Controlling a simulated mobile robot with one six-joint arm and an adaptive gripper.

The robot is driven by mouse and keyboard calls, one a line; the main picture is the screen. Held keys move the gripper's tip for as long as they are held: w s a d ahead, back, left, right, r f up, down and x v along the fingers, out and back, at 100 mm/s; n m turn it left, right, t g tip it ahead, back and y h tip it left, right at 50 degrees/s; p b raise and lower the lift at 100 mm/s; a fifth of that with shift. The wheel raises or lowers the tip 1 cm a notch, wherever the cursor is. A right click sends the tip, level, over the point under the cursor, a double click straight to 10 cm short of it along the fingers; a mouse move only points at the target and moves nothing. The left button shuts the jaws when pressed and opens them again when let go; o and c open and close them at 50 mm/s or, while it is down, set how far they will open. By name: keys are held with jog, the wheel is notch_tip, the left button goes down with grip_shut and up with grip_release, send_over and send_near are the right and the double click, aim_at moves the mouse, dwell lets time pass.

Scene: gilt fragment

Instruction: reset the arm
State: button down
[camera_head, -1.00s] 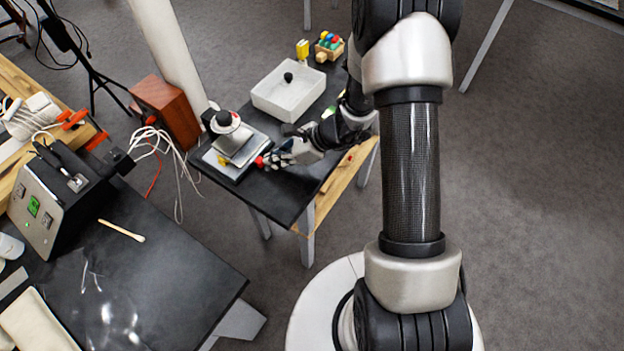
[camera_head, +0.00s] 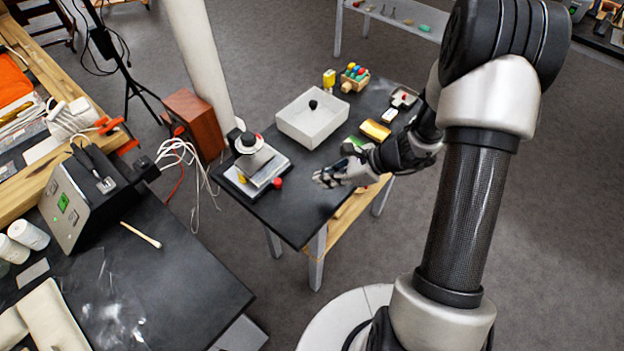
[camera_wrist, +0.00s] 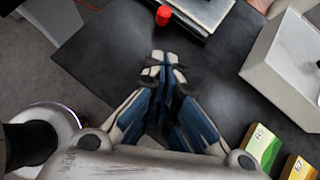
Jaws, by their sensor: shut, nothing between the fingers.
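My gripper (camera_head: 320,179) hangs over the front part of the small black table (camera_head: 290,212), at the end of my arm, which reaches in from the right. Its fingers point left and are closed together, with nothing between them. In the wrist view the fingertips (camera_wrist: 165,62) meet above bare black tabletop. A small red cylinder (camera_head: 277,182) is to the left of the fingertips, apart from them, by a press-like device (camera_head: 262,164) with a silver plate. The red cylinder also shows at the top of the wrist view (camera_wrist: 163,15).
A white open bin (camera_head: 309,128) with a black knob stands behind my gripper. A gold box (camera_head: 376,130) and green packet (camera_head: 356,141) lie near my wrist. A wooden rack with coloured pegs (camera_head: 355,77) and a yellow item (camera_head: 329,79) are farther back. A dark bench (camera_head: 185,275) is at left.

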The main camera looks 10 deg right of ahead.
jog(key=shift+v, duration=1.6)
jog(key=s+a+r+n+g+h, duration=0.1)
jog(key=s+a+r+n, duration=0.2)
jog(key=s+r+n, duration=0.4)
jog(key=s+a+r+n+g+h, duration=0.2)
jog(key=s+a+r+n, duration=0.15)
jog(key=r+n, duration=0.4)
jog(key=s+d+r+n+t+h, duration=0.3)
jog(key=s+r+n+h, duration=0.2)
jog(key=s+r+n, duration=0.4)
jog(key=shift+s+d+r, duration=0.2)
jog(key=shift+s, duration=0.8)
jog(key=c, duration=2.3)
grip_release()
